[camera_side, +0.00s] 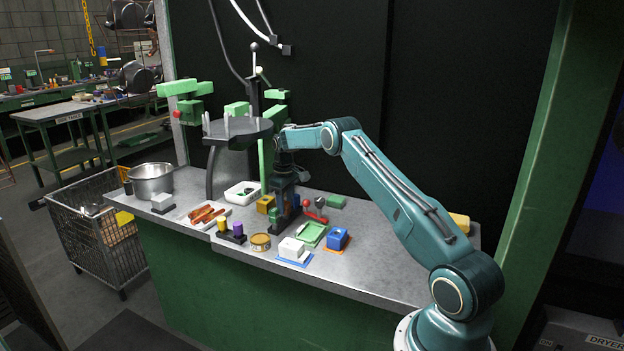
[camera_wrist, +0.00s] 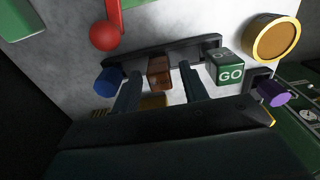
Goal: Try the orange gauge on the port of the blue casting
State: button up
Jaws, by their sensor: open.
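The orange gauge (camera_wrist: 159,71) appears as a brownish-orange block at a long black rack in the wrist view. My gripper (camera_wrist: 160,75) is open, with its two dark fingers on either side of the gauge's position; whether they touch it I cannot tell. In the side view my gripper (camera_side: 285,200) points down over the rack, and the gauge is not clear there. The blue casting (camera_side: 337,238) sits on an orange mat to the right of the gripper. Its port is too small to make out.
A green block marked GO (camera_wrist: 228,68) and a blue cylinder (camera_wrist: 108,81) flank the gauge. A white block (camera_side: 291,249) on a blue mat and a green tray (camera_side: 311,235) lie near the casting. A red ball-ended handle (camera_wrist: 104,36) is close to the rack.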

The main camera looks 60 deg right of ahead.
grip_shut()
jog(key=shift+r, duration=1.05)
dwell(1.2)
jog(key=shift+r, duration=0.35)
jog(key=shift+r, duration=0.35)
jog(key=shift+r, duration=0.7)
jog(key=shift+r, duration=0.35)
jog(key=shift+r, duration=0.35)
